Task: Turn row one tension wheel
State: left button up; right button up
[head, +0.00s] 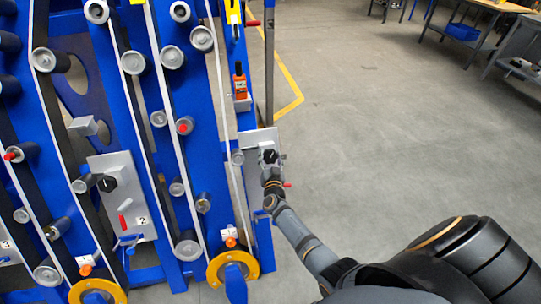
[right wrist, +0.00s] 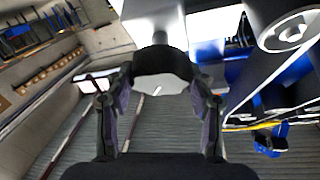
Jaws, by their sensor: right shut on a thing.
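The tension wheel is a small black knob (head: 269,156) on a light metal plate (head: 258,138) at the right edge of the blue harvester chassis. In the right wrist view it is a dark round knob (right wrist: 163,60) with a pale face, on a light shaft. My right gripper (head: 271,168) reaches it from below in the head view. Its two fingers (right wrist: 161,88) sit on opposite sides of the knob and are shut on it. The row number by this wheel cannot be read. My left gripper is not in view.
A second plate (head: 121,166) marked 2 carries another black knob (head: 107,183) and a red handle. Rollers and belts cover the blue frame (head: 122,95). An orange-black device (head: 240,82) sits above the wheel.

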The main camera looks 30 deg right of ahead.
dwell(0.3)
jog(key=o, duration=1.2)
jog(key=shift+c, duration=0.2)
jog(key=shift+s+a+f, duration=0.1)
jog(key=shift+s+a, duration=0.05)
jog(key=shift+s, duration=0.15)
jog(key=v, duration=1.1)
jog(key=shift+s, duration=0.2)
